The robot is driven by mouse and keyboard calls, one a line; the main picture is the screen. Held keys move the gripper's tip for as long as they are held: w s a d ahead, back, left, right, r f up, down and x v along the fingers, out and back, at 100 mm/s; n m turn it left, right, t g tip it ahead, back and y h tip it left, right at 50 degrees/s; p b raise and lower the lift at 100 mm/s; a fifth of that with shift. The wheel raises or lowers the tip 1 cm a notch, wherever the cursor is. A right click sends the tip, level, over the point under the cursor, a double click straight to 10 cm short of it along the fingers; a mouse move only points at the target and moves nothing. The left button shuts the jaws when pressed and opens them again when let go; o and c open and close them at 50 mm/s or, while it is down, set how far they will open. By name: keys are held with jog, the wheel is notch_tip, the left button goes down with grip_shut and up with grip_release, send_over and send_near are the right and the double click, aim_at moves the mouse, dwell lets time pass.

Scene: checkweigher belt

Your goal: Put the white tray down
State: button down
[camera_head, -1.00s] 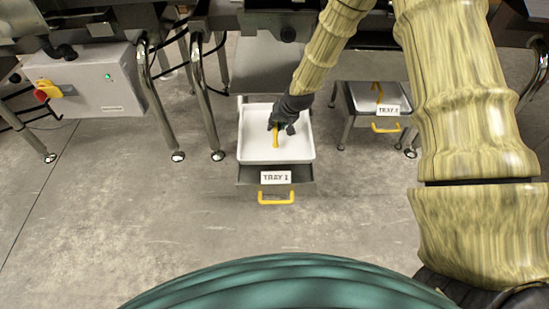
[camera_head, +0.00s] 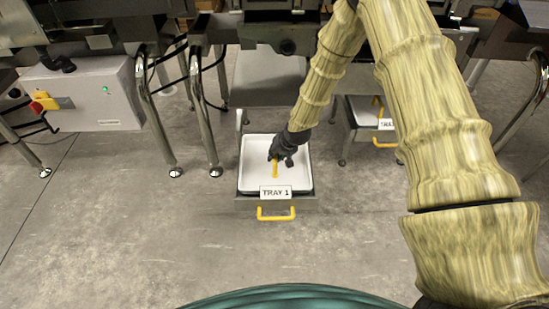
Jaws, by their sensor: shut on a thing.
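The white tray (camera_head: 252,155) is a shallow square tray with a yellow upright handle (camera_head: 275,169) in its middle. My gripper (camera_head: 276,160) is a dark hand inside the tray's outline, shut on that handle. The tray lies at the open drawer marked TRAY 1 (camera_head: 243,204), its front edge right behind the label (camera_head: 276,192). It looks level. I cannot tell whether its underside touches the drawer floor, which the tray hides.
The drawer's yellow pull (camera_head: 276,214) faces me. A second drawer (camera_head: 364,110) with a yellow pull is at the right, partly behind my arm. Metal legs (camera_head: 203,115) and a grey control box (camera_head: 90,95) stand to the left. The floor in front is clear.

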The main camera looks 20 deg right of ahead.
jog(key=shift+f, duration=0.4)
jog(key=c, duration=1.4)
grip_release()
jog(key=shift+c, duration=0.2)
jog(key=shift+r, duration=0.1)
jog(key=shift+s+r, duration=0.1)
jog(key=shift+r, duration=0.25)
jog(key=p+v, duration=0.5)
jog(key=v, duration=0.6)
jog(key=s+a+f, duration=0.1)
jog(key=s+f, duration=0.2)
jog(key=s, duration=0.3)
jog(key=s+a+f+g, duration=0.1)
jog(key=s+f, duration=0.3)
jog(key=s, duration=0.2)
jog(key=s+f+n+g, duration=0.1)
jog(key=s+f, duration=0.2)
jog(key=s, duration=0.3)
jog(key=shift+s+a+f+h, duration=0.1)
jog(key=shift+a+f+h, duration=0.2)
jog(key=shift+a+f, duration=0.1)
jog(key=s+f+n+g, duration=0.1)
jog(key=s+f, duration=0.1)
jog(key=s, duration=1)
jog(key=s+f+n+g+h, duration=0.1)
jog(key=s+g, duration=0.1)
jog(key=s, duration=1.1)
jog(key=shift+d+f+n+h, duration=0.2)
jog(key=shift+f+n+h, duration=0.1)
jog(key=shift+f, duration=0.05)
